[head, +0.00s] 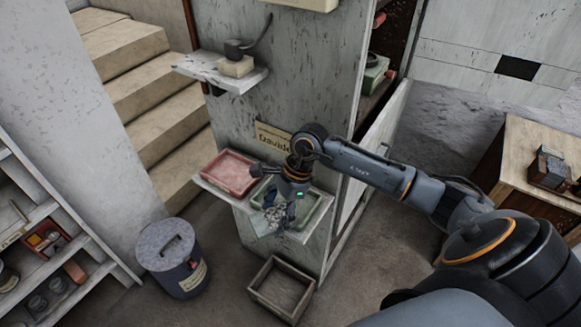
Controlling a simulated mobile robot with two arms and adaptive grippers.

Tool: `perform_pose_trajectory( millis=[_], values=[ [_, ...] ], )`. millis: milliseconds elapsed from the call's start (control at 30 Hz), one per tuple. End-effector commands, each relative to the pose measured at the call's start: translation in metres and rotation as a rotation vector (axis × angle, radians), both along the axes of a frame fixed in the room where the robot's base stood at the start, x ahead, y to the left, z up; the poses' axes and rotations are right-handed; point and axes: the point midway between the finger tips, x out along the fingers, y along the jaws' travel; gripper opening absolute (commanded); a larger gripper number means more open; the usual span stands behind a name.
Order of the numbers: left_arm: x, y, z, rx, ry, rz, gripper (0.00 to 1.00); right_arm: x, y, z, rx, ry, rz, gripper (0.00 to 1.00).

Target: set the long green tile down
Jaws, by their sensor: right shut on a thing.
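My right gripper (275,215) hangs fingers-down over the front of the low shelf, in front of a green tray (314,213). It is shut on a thin, pale grey-green piece (262,226), which I take for the long green tile. The fingers hide most of it, and its length and whether it touches the shelf cannot be told. My left gripper is not in view.
A red tray (229,172) sits left of the green tray on the shelf (215,190). An open wooden crate (263,296) stands on the floor below. A lidded bin (172,262) stands left. A small upper shelf (215,72) juts out above.

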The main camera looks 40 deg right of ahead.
Motion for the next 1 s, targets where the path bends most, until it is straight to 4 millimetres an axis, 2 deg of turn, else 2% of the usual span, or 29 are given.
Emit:
perform_pose_trajectory(
  millis=[100,200,400,600,1000],
  values=[
    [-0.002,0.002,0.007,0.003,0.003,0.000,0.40,0.022,-0.023,0.016,0.001,-0.003,-0.338,0.15],
    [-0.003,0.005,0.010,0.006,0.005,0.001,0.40,0.037,-0.043,0.026,0.000,-0.003,-0.586,0.15],
    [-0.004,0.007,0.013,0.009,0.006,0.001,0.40,0.055,-0.071,0.040,0.001,0.000,-0.919,0.15],
    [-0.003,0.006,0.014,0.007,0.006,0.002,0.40,0.060,-0.082,0.044,-0.001,0.003,-1.029,0.15],
    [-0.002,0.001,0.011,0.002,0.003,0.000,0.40,0.060,-0.082,0.043,0.002,0.002,-1.030,0.15]
  ],
)
